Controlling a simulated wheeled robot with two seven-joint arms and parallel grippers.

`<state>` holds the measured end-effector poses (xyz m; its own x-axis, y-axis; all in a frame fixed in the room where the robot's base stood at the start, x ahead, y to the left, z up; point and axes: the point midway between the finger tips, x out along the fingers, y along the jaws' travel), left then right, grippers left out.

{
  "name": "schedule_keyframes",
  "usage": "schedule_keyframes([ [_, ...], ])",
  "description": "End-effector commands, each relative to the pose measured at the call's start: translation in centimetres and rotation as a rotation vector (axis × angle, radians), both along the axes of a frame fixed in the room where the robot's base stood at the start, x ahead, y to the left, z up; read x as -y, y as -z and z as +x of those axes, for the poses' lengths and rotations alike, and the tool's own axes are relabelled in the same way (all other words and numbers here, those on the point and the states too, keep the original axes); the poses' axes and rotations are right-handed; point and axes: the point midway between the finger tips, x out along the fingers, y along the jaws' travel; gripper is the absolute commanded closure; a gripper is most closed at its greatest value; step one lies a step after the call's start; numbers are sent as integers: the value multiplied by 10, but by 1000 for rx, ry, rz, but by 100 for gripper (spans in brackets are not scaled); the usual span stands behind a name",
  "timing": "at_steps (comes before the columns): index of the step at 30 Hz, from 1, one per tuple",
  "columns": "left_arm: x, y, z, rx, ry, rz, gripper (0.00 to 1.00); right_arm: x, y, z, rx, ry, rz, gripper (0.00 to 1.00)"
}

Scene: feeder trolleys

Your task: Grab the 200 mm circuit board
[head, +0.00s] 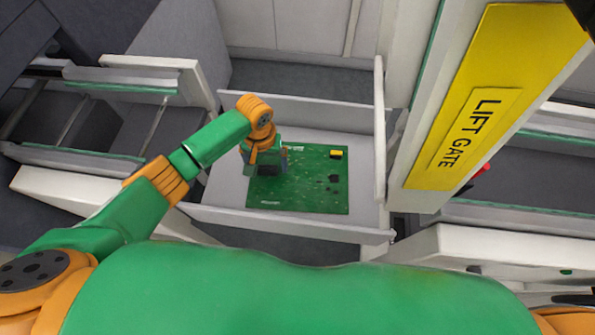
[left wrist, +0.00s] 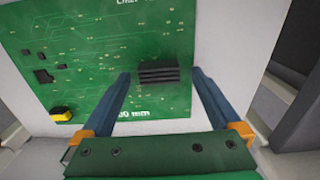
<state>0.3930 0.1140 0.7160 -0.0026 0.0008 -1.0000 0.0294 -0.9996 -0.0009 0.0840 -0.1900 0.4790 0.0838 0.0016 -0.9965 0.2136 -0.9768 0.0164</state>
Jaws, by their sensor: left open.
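The green circuit board (head: 307,185) lies flat in a white open tray in the head view. It has a yellow component near one corner and several dark chips. In the left wrist view the board (left wrist: 105,50) fills the upper left, with a partly hidden "mm" marking at its near edge. My left gripper (head: 268,168) is over the board's left part. In the left wrist view the left gripper (left wrist: 160,78) is open, its two blue fingers on either side of a black finned block (left wrist: 158,74) on the board. I cannot tell whether the fingers touch it. My right gripper is not in view.
The white tray (head: 364,205) has raised walls around the board. A yellow "LIFT GATE" panel (head: 480,110) stands to the right. Other open trays or racks (head: 75,125) are at the left. Bare tray floor shows right of the board.

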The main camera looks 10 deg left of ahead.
Motion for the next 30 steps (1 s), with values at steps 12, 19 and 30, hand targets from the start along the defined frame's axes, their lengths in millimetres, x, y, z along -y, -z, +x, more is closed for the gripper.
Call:
schedule_keyframes([
  [12,0,-1,0,0,1,0,75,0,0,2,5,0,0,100],
  [19,1,-1,0,1,1,-2,100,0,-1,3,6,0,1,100],
  [30,1,-42,2,6,3,-4,100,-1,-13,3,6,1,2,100],
])
